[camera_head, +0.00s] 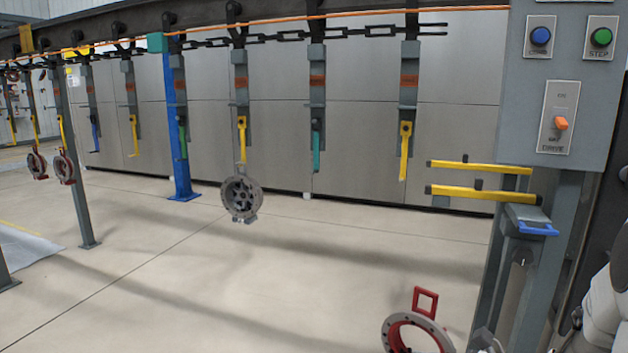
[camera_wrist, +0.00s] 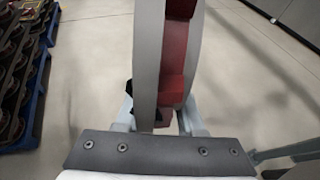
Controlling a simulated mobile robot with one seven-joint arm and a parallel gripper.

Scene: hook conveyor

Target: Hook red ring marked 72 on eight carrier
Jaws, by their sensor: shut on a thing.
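A red ring with a grey flange face (camera_head: 440,337) and a square red loop on top shows at the lower right of the head view, cut off by the bottom edge. In the wrist view the same ring (camera_wrist: 172,60) stands edge-on between the fingers. My gripper (camera_wrist: 155,115) is shut on it; in the head view my gripper (camera_head: 484,342) is partly visible at the ring's right. The number on the ring is not readable. Several carriers hang from the overhead chain with coloured hooks, among them a yellow hook (camera_head: 405,150) and an empty teal hook (camera_head: 316,147). Carrier numbers are not readable.
A grey round part (camera_head: 241,198) hangs on another yellow hook. Red rings (camera_head: 64,168) hang far left. A grey control box (camera_head: 566,85) on a post and two yellow bars (camera_head: 480,180) stand at right. A blue rack (camera_wrist: 38,85) shows left in the wrist view. The middle floor is clear.

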